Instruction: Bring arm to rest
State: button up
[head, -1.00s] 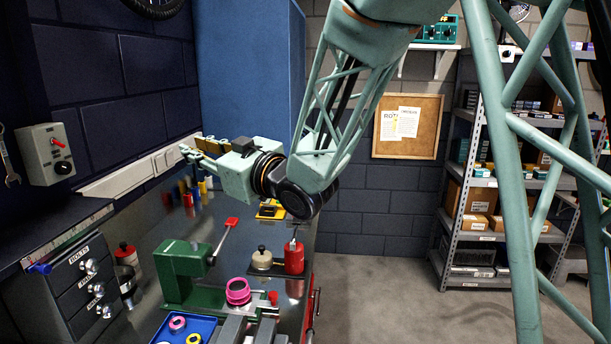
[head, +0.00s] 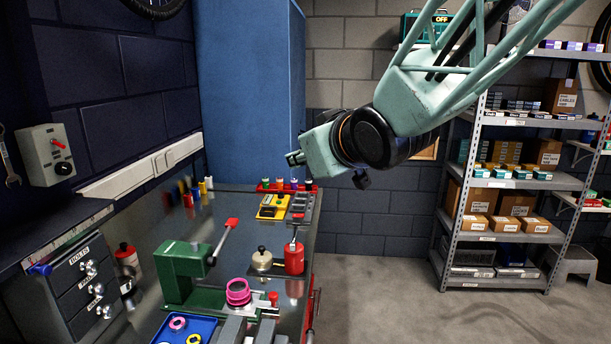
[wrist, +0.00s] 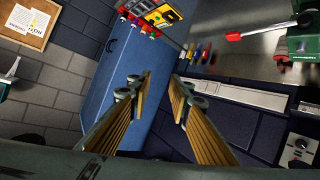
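My gripper (head: 296,158) is raised in the air above the far end of the metal workbench (head: 235,212), in front of the blue cabinet (head: 250,85). In the head view I see it from the side, pointing left, with its fingers mostly hidden. In the wrist view, my gripper (wrist: 161,88) shows two ribbed, wood-coloured fingers standing apart, with nothing between them. The blue cabinet (wrist: 125,70) and dark block wall lie beyond the fingertips.
A loaded shelf rack (head: 510,185) stands right. Floor between is clear.

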jog(key=s+d+f+m+g+h, duration=0.2)
jog(key=s+d, duration=0.7)
jog(key=s+d+f+m+g+h, duration=0.2)
jog(key=s+d+f+h, duration=0.1)
jog(key=s+d, duration=0.55)
jog(key=s+d+f+m+g, duration=0.1)
jog(key=s+d+f+g, duration=0.1)
jog(key=s, duration=1.1)
jog(key=s+d+f+m+g, duration=0.2)
jog(key=s+f, duration=0.1)
jog(key=s, duration=1.1)
jog(key=shift+f+g, duration=0.25)
jog(key=shift+g, duration=0.05)
jog(key=shift+d, duration=0.1)
